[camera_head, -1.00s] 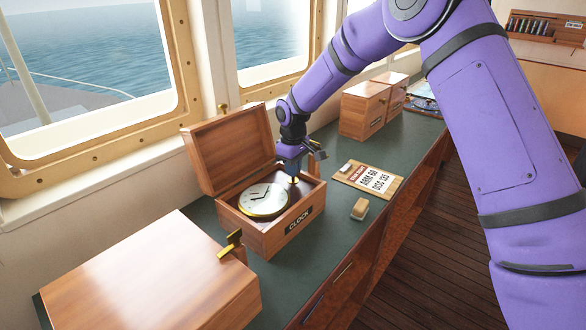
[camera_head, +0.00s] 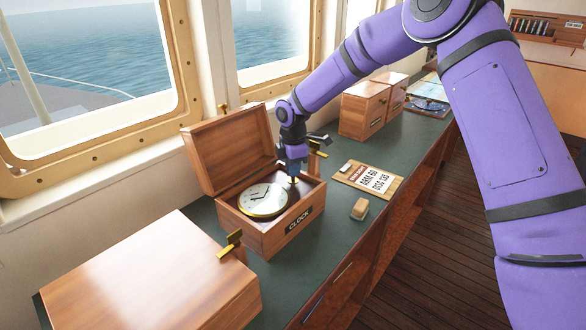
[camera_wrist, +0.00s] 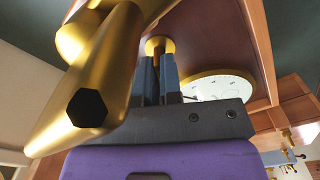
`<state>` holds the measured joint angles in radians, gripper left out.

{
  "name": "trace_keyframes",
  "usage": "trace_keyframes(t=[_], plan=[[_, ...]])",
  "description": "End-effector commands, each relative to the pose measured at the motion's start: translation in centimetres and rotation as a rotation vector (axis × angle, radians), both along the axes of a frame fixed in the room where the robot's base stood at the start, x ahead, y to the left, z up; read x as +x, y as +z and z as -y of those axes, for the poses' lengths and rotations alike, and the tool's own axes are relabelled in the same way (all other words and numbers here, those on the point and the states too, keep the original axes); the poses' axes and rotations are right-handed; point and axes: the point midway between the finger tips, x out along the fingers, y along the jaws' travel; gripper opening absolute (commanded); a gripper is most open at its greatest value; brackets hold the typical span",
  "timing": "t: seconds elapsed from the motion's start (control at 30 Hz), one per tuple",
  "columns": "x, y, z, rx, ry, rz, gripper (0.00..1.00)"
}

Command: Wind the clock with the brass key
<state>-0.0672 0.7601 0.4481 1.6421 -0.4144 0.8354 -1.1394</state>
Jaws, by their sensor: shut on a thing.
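The clock (camera_head: 264,199), with a white dial and gold rim, lies face up in an open wooden box (camera_head: 256,236) labelled CLOCK. Its dial is partly visible in the wrist view (camera_wrist: 220,86). My gripper (camera_head: 293,174) points down into the box, to the right of the dial. Its blue-grey fingers are shut on a small brass piece (camera_wrist: 158,46), seemingly the brass key; a brass tip (camera_head: 294,181) shows below them in the head view. The key's full shape is hidden by the fingers.
A large brass fitting (camera_wrist: 90,95) with a dark hexagonal end is close to my fingers in the wrist view. A brass fitting (camera_head: 231,244) stands at the box's near-left side.

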Motion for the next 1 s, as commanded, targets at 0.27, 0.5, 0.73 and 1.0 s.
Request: trace_keyframes(t=[0.27, 0.5, 0.73, 1.0], plan=[[0.1, 0.09, 0.04, 0.002, 0.255, 0.003, 0.0], [0.1, 0.06, 0.06, 0.001, 0.438, 0.002, 0.0], [0.1, 0.08, 0.04, 0.001, 0.554, 0.003, 0.0], [0.11, 0.1, 0.04, 0.0, 0.612, 0.003, 0.0]])
